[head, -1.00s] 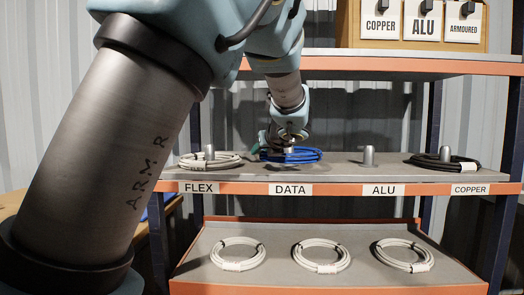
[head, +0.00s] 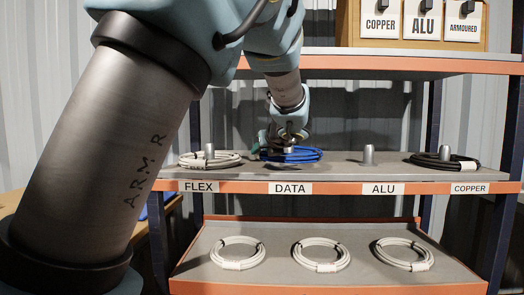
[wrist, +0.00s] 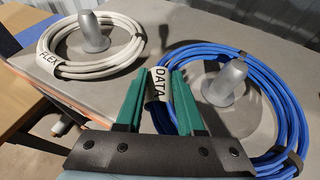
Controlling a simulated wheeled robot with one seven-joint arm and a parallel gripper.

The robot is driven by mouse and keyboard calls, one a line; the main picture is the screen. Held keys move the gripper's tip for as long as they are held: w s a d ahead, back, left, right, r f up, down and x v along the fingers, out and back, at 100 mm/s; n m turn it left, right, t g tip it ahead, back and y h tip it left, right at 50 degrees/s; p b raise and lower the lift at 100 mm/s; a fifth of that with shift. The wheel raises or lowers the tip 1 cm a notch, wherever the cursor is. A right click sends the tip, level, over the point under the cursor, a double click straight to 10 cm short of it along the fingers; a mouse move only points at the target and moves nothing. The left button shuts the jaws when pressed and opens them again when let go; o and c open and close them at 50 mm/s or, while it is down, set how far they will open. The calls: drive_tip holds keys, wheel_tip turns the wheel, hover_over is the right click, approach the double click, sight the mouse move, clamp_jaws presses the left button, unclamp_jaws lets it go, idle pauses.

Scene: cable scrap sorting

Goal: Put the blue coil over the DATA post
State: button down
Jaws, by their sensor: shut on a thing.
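The blue coil (head: 310,155) lies around the DATA post (head: 290,151) on the middle shelf, above the DATA label. In the wrist view the blue coil (wrist: 280,92) forms a ring about the grey post (wrist: 225,82), which stands up through its opening. The coil looks level and at or very near the shelf surface; I cannot tell if it rests fully. My gripper (wrist: 158,90) has its green fingers shut on the coil at its white DATA tag (wrist: 157,84). In the head view my gripper (head: 268,147) is partly hidden by its own wrist.
A white coil (head: 225,161) surrounds the FLEX post (head: 210,151) at left. The ALU post (head: 369,154) is bare. A black coil (head: 440,162) lies around the COPPER post (head: 445,153). Three white coils lie on the lower tray (head: 205,245). An upper shelf (head: 400,66) overhangs.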

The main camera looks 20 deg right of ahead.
drive_tip(key=shift+f+b, duration=0.3)
drive_tip(key=shift+f, duration=0.05)
idle(0.3)
drive_tip(key=shift+f, duration=0.25)
idle(0.4)
drive_tip(key=shift+c, duration=2.2)
unclamp_jaws()
wheel_tip(320, 180, up, 7)
drive_tip(key=p, duration=0.6)
drive_tip(key=shift+r, duration=0.1)
